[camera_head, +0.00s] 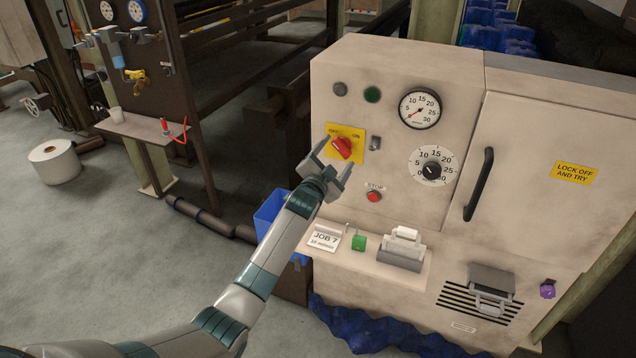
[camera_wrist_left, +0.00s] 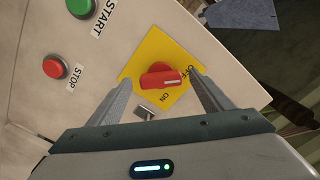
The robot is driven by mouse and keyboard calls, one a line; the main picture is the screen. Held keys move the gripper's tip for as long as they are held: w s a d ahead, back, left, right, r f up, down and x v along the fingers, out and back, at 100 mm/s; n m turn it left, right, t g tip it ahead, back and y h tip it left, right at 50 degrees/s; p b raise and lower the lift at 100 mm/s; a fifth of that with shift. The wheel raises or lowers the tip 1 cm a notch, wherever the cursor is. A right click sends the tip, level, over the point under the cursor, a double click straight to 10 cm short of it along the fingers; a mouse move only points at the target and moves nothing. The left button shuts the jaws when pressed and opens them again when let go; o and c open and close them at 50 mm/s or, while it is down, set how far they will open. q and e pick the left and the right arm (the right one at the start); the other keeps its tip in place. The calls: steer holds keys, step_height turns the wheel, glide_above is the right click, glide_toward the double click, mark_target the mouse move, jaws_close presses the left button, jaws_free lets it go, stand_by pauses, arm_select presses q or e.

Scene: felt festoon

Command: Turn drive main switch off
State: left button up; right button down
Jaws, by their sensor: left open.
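The drive main switch (camera_head: 342,148) is a red rotary handle on a yellow plate, on the front of a beige control cabinet. The plate reads OFF at its left and ON at its right. My left gripper (camera_head: 335,158) is open, its fingertips close to the plate, just below the handle in the head view. In the left wrist view the red handle (camera_wrist_left: 162,77) shows between the two spread fingers (camera_wrist_left: 160,92), with a white mark toward its right end. I cannot tell whether a finger touches it. My right gripper is not in view.
A red stop button (camera_head: 374,196), dial knob (camera_head: 432,171) and gauge (camera_head: 419,109) are right of the switch. A small toggle (camera_head: 375,143) sits beside the plate. Below is a ledge (camera_head: 345,262) with a job card and green block. A black door handle (camera_head: 479,184) protrudes.

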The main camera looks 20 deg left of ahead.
arm_select(q)
steer(key=s+b, duration=0.3)
steer(key=s, duration=1.3)
steer(key=shift+s+a, duration=0.15)
steer(key=shift+a, duration=0.15)
steer(key=shift+f, duration=0.1)
steer(key=s+f+n+g, duration=0.1)
steer(key=s+f+g, duration=0.25)
steer(key=f, duration=1.35)
steer(key=s+f+n+g, duration=0.1)
steer(key=s+f+g, duration=0.25)
steer(key=f, duration=1.25)
steer(key=s+f+n+g, duration=0.1)
steer(key=s+f, duration=0.8)
steer(key=f, duration=0.4)
steer(key=s+f+n+g, duration=0.1)
steer(key=s+f+g, duration=0.2)
steer(key=s+f, duration=0.85)
steer(key=s+f+n+g, duration=0.1)
steer(key=s+f, duration=0.3)
steer(key=s, duration=0.8)
steer(key=s+f+n+g, duration=0.1)
steer(key=s+f+g, duration=0.2)
steer(key=s, duration=1)
steer(key=s+f+g, duration=0.2)
steer(key=s+f, duration=0.5)
steer(key=s, duration=0.5)
steer(key=shift+s+d+n+y, duration=0.2)
steer(key=shift+d+n+y, duration=0.1)
steer(key=shift+d+n, duration=0.1)
